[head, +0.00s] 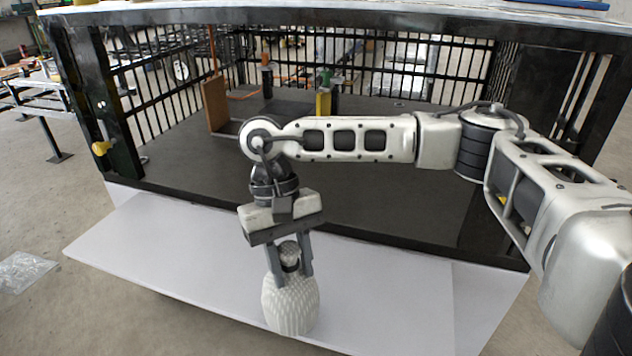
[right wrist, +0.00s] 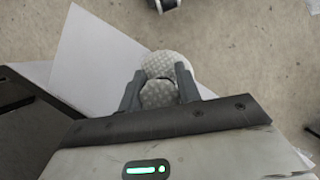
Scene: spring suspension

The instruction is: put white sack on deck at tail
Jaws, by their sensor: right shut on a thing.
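The white sack (head: 290,308) has a bumpy, ribbed surface and hangs upright below my right gripper (head: 291,268). The right gripper is shut on its narrow neck, which also shows in the right wrist view (right wrist: 158,95). In the head view the sack overlaps the front edge of the white sloping panel (head: 160,240). I cannot tell whether its bottom touches the panel. The dark deck (head: 200,170) lies behind the panel, and the sack is in front of the deck's black front edge. My left gripper is not in view.
Black barred walls (head: 170,75) and dark posts enclose the deck. A brown board (head: 215,104) and a yellow-and-green item (head: 323,95) stand farther back. A yellow knob (head: 101,148) is on the left post. The deck's front left is clear.

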